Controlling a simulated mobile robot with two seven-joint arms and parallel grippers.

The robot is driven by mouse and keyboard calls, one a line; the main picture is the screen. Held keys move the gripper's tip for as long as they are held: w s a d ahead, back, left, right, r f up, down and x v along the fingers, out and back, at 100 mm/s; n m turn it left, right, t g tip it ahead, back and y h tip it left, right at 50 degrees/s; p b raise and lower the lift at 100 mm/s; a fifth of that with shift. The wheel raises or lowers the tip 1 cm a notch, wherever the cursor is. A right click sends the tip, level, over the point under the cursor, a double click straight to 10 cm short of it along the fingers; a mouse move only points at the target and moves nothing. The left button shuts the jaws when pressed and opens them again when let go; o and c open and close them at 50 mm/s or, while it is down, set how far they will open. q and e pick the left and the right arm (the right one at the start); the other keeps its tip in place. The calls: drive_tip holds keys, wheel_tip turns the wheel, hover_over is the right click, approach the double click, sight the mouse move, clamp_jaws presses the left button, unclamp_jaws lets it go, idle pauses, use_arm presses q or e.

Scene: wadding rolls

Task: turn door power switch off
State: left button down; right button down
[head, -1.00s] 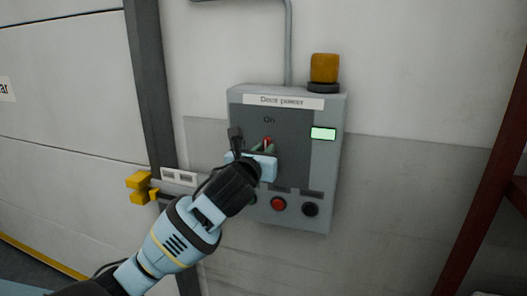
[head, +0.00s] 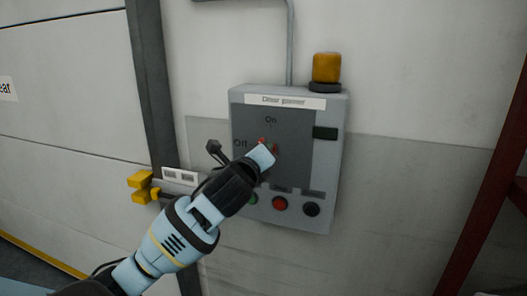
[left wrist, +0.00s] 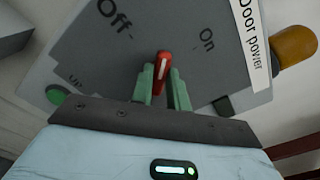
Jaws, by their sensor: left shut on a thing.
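The door power box (head: 322,190) is a grey box on the wall, labelled "Door power", with "On" and "Off" marked on its dark panel. The red switch handle (head: 263,141) is mostly hidden by my left gripper (head: 268,148) in the head view. In the left wrist view the red switch handle (left wrist: 162,68) stands between the two green fingers of my left gripper (left wrist: 163,85), which is shut on it. The handle's end lies between the "Off" and "On" marks in that view. The small display (head: 325,133) is dark. My right gripper is not in view.
An orange lamp (head: 327,68) stands on top of the box. A red button (head: 280,204), a black button (head: 311,209) and a partly hidden green button (head: 253,198) line its lower part. A yellow bracket (head: 140,187) sticks out at left.

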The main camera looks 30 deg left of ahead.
use_arm(q)
drive_tip(key=n, duration=0.9)
drive_tip(key=shift+a+f, duration=0.15)
drive_tip(key=shift+f, duration=0.25)
drive_tip(key=shift+n, duration=0.5)
drive_tip(key=c, duration=1.4)
unclamp_jaws()
drive_tip(key=shift+o, duration=0.2)
drive_tip(key=shift+s, duration=0.1)
drive_tip(key=v, duration=0.7)
drive_tip(key=shift+s, duration=0.35)
